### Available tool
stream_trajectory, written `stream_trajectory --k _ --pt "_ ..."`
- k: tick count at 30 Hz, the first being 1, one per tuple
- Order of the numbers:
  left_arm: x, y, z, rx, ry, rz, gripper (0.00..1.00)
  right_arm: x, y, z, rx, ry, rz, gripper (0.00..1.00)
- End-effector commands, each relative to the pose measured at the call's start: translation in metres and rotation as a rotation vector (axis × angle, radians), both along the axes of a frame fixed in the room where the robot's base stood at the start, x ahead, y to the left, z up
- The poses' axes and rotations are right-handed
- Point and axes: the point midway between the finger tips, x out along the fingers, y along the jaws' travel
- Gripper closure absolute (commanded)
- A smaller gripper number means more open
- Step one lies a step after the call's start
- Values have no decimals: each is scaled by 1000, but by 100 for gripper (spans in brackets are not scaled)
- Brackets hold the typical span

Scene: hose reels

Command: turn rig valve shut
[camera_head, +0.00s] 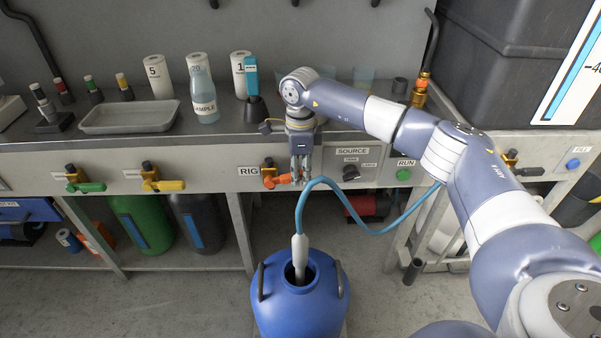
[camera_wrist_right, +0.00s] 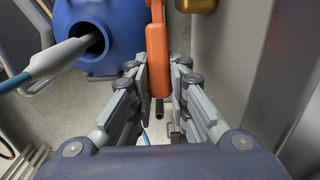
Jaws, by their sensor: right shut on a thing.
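The rig valve (camera_head: 267,170) sits on the bench's front panel, right of the RIG label (camera_head: 248,171). Its orange handle (camera_head: 276,182) points right, roughly level, in the head view. My right gripper (camera_head: 299,180) is at the handle's free end. In the right wrist view the orange handle (camera_wrist_right: 158,60) runs down between the two fingers of the right gripper (camera_wrist_right: 163,85), which are shut on it. The fingers hide part of the handle. My left gripper is not in view.
A blue drum (camera_head: 290,312) stands below, with the white nozzle (camera_head: 299,250) of a blue hose (camera_head: 340,190) in its mouth. Green (camera_head: 88,187) and yellow (camera_head: 165,185) valve handles are to the left. A source knob (camera_head: 350,173) is close on the right.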

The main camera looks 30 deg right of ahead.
Motion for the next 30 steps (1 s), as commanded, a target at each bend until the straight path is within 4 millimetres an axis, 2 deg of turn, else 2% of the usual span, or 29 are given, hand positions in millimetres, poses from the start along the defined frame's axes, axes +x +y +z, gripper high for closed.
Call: stream_trajectory --k 5,12,24,25,27,30 --pt "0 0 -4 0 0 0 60 -2 -3 -9 58 -23 -3 100" --pt "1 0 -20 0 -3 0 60 -3 -6 -28 244 -112 -3 100" --pt "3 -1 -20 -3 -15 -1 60 -2 -4 -27 285 -135 0 100" --pt "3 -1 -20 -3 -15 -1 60 -2 -4 -27 285 -135 0 77" --pt "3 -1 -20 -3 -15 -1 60 -2 -5 -27 285 -135 0 63" --pt "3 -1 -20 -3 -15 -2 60 -2 -5 -27 285 -135 0 63"
